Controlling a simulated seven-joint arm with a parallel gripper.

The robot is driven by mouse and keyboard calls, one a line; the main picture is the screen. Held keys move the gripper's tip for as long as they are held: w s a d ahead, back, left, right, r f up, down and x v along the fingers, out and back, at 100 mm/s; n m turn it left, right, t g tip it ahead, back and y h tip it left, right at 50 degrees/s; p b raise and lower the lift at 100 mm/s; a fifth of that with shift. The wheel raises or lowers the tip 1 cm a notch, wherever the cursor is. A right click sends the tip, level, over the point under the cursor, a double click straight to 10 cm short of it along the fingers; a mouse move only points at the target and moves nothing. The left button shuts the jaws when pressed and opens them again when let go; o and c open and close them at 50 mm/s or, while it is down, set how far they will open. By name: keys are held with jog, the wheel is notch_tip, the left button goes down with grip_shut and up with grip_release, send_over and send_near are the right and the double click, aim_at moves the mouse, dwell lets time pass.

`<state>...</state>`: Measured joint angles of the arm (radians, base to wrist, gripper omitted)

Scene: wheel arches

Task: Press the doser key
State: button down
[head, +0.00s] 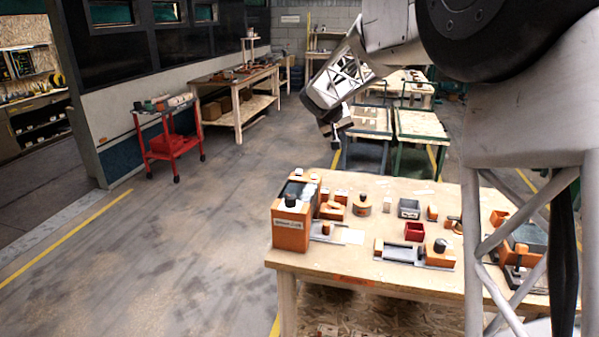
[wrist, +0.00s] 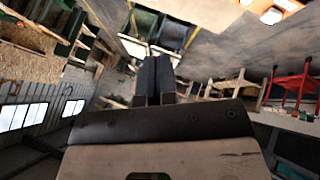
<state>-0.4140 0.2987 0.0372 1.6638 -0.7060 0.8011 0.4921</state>
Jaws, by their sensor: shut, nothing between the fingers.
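A tall orange box (head: 290,237) stands at the left end of the workbench, with a pale label on its front and a dark knob (head: 291,200) on top. It looks like the doser, but the label is too small to read. I cannot tell which part is its key. My gripper (head: 338,138) hangs in the air above and beyond the bench's back edge, up and right of the box and well apart from it. In the wrist view the two dark fingers (wrist: 153,82) are together, with nothing between them.
The workbench (head: 345,283) also bears a dark red bin (head: 414,231), a grey bin (head: 409,208), an orange block with a black knob (head: 440,252) and several small parts. A red trolley (head: 172,147) stands at the left. The air between gripper and bench looks clear.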

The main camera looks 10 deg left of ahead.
jog(key=n+t, duration=0.2)
send_over(297, 170)
notch_tip(297, 170, down, 7)
jog(key=shift+s+d+f, duration=0.1)
jog(key=shift+f, duration=0.05)
jog(key=shift+f, duration=0.1)
jog(key=shift+f, duration=4.25)
jog(key=shift+f, duration=0.15)
jog(key=shift+f, duration=0.3)
jog(key=shift+f, duration=0.45)
jog(key=shift+r, duration=0.9)
